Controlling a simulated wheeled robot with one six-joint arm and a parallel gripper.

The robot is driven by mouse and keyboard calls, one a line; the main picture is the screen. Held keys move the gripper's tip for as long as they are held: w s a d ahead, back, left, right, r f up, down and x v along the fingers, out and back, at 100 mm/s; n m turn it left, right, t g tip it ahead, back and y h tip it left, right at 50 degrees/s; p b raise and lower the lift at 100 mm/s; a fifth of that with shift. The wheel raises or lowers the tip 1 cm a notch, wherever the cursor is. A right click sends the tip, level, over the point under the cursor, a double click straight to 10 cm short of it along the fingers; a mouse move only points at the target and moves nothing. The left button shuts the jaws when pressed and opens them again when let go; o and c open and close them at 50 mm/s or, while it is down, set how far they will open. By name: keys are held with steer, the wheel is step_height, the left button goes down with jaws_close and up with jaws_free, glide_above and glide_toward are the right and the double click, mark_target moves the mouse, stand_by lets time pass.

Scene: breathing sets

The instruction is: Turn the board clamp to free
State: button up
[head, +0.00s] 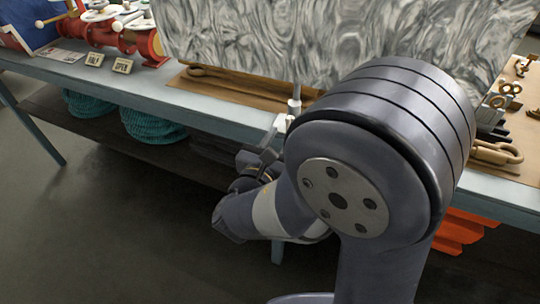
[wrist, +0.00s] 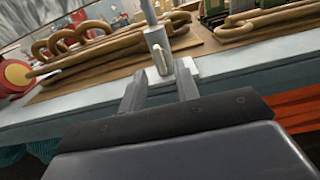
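The board clamp (head: 294,107) is a pale grey post on a white base at the table's front edge, under the marbled board (head: 330,40). In the wrist view the clamp (wrist: 156,42) stands upright just ahead, with a small light lever (wrist: 160,58) on its near side. My gripper (wrist: 160,84) is open, its two fingers apart on either side of the clamp's base in that view. I cannot tell whether a finger touches it. In the head view my gripper (head: 272,135) is partly hidden by my arm.
Brown chain and rod pieces (wrist: 105,45) lie on a tan mat behind the clamp, with more (wrist: 265,20) to the right. Red valves (head: 125,30) and small signs (head: 122,65) stand at the left. Teal coils (head: 150,125) sit on the shelf below. An orange item (head: 458,232) is below the table.

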steer(key=v, duration=0.6)
steer(key=shift+s, duration=0.35)
steer(key=shift+w, duration=0.1)
steer(key=x, duration=1)
steer(key=shift+w, duration=0.3)
stand_by(0.3)
